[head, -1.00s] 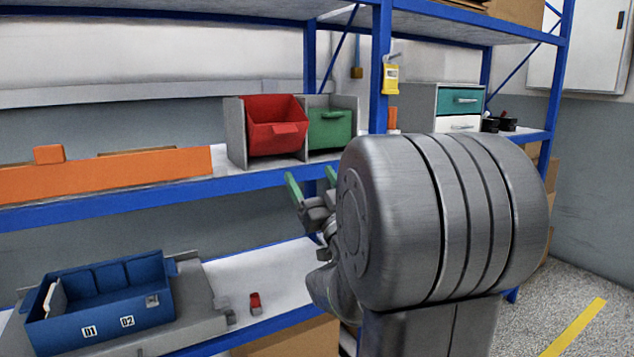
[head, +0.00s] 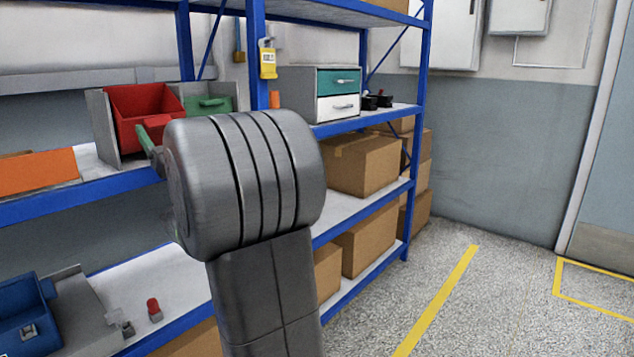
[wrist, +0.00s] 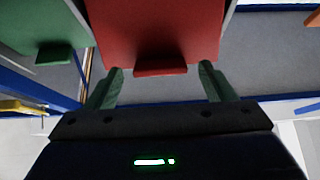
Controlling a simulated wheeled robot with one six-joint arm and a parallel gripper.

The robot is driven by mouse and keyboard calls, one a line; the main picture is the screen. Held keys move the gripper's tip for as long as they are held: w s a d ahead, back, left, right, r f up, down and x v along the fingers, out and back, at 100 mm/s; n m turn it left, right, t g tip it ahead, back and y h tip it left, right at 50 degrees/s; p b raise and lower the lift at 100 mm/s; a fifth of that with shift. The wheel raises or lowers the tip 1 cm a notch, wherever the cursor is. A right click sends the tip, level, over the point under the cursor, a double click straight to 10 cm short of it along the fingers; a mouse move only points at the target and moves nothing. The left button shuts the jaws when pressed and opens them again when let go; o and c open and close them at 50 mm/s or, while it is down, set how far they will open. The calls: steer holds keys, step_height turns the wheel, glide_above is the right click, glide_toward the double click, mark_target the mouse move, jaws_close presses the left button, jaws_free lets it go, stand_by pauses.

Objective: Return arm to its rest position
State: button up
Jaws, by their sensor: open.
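My gripper (wrist: 160,85) shows in the wrist view with its two green fingers spread apart and nothing between them. The red bin (wrist: 155,30) is ahead of the fingers, with its front lip lying in line with the gap; I cannot tell how far off it is. In the head view my grey arm stands in the middle and hides most of the gripper. Only a bit of a green finger shows left of the arm, near the red bin (head: 140,105) on the shelf. The green bin (head: 208,100) sits to the right of the red one.
The blue-framed shelf (head: 365,210) runs along the left and middle. A drawer unit (head: 290,95) stands on its middle level. A blue tray (head: 22,315) and a small red-topped part (head: 153,308) are on the lower level. Cardboard boxes (head: 365,165) fill the right bays. The floor (head: 500,300) at right is clear.

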steer(key=shift+w+a+r, duration=0.4)
steer(key=shift+a, duration=0.05)
steer(key=shift+d, duration=0.1)
